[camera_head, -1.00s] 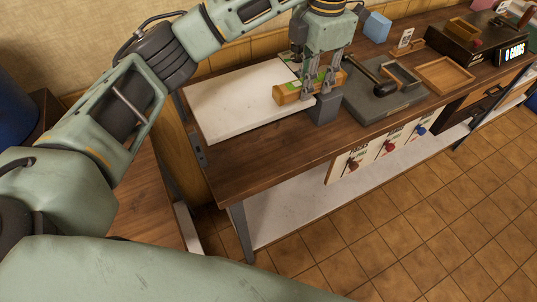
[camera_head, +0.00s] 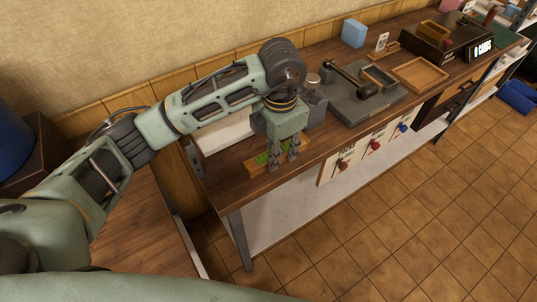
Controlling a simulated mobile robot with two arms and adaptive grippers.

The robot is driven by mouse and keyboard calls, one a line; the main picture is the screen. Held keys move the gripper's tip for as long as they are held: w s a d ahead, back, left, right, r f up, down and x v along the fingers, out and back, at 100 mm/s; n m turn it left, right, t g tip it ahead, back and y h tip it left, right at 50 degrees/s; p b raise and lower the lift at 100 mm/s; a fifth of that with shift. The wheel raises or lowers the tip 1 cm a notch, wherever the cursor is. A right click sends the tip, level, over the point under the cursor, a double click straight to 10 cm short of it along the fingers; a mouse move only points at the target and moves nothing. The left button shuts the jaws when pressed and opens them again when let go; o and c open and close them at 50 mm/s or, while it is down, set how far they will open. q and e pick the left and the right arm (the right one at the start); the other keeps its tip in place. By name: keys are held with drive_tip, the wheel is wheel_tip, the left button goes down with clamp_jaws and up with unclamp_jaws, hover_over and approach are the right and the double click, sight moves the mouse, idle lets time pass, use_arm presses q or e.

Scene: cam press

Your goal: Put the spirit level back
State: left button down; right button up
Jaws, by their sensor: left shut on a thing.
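The spirit level (camera_head: 255,169) is an orange-yellow bar with green on its top. It lies lengthwise along the front edge of the wooden workbench. My left gripper (camera_head: 283,163) points down over it and is shut on it. The fingers and palm hide part of the level. I cannot tell whether its underside touches the bench top. My right gripper is not in view.
A white board (camera_head: 222,133) lies behind, partly hidden by my arm. A grey block (camera_head: 315,112) and a dark press base with a lever (camera_head: 366,106) stand to the right. A wooden tray (camera_head: 420,75) is beyond. Knobs (camera_head: 374,145) line the bench front.

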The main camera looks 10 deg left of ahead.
use_arm(q)
drive_tip(key=shift+w+a+f, duration=0.15)
drive_tip(key=shift+a+f, duration=0.25)
drive_tip(key=shift+a, duration=0.15)
drive_tip(key=shift+w+a+f, duration=0.15)
drive_tip(key=shift+a+f, duration=0.2)
drive_tip(key=shift+a, duration=0.2)
wheel_tip(320, 180, down, 3)
drive_tip(key=shift+p, duration=0.9)
drive_tip(key=shift+f, duration=0.4)
drive_tip(key=shift+f, duration=0.1)
drive_tip(key=shift+f, duration=0.15)
drive_tip(key=c, duration=1.4)
unclamp_jaws()
